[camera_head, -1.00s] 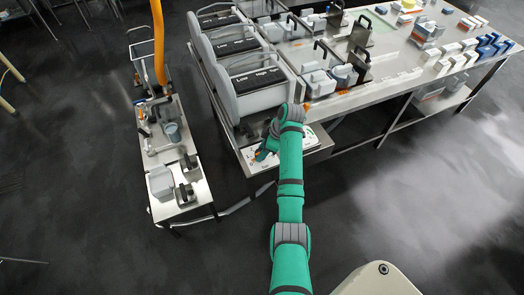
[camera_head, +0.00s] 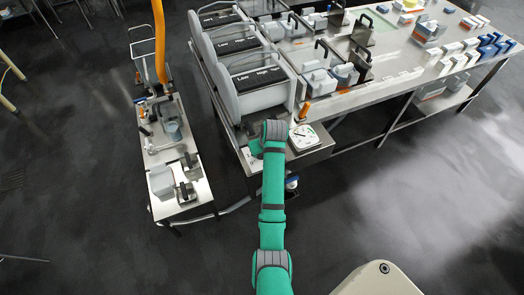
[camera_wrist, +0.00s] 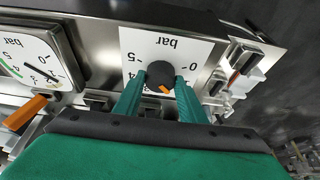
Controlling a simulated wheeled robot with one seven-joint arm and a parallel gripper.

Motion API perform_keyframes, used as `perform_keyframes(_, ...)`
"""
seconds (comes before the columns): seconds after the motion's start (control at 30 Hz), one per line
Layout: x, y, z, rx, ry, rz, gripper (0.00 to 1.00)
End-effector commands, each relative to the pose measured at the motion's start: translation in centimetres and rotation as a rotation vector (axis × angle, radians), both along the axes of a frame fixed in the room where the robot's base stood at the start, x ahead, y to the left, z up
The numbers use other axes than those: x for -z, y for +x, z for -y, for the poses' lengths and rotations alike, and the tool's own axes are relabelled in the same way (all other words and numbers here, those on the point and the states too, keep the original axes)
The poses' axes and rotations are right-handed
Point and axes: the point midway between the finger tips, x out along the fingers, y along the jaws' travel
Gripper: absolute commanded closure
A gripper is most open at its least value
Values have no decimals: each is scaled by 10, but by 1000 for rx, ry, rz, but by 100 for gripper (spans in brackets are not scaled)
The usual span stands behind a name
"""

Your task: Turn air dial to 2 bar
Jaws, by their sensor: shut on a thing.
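The air dial is a round black knob (camera_wrist: 160,69) on a white plate (camera_wrist: 136,42) marked "bar", upside down in the wrist view. I can read 0 at right, 5 and 4 at left; some other marks are behind my fingers. An orange mark on the knob points down and slightly right in the picture; I cannot tell its exact value. My gripper (camera_wrist: 160,83) is shut on the knob, one green finger on each side. In the head view my arm hides the fingers and the knob.
A white needle gauge (camera_wrist: 27,57) is left of the dial in the wrist view; it also shows in the head view (camera_head: 303,136). An orange handle (camera_wrist: 25,113) is near it. Grey presses (camera_head: 252,80) stand behind. A narrow side table (camera_head: 176,208) stands at left.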

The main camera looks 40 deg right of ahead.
Motion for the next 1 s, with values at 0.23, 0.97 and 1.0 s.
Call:
perform_keyframes(0.23,0,0,-2,199,-1,0,86)
perform_keyframes(0.97,0,1,-3,409,1,-2,86)
perform_keyframes(1.0,1,1,-3,409,1,-2,86)
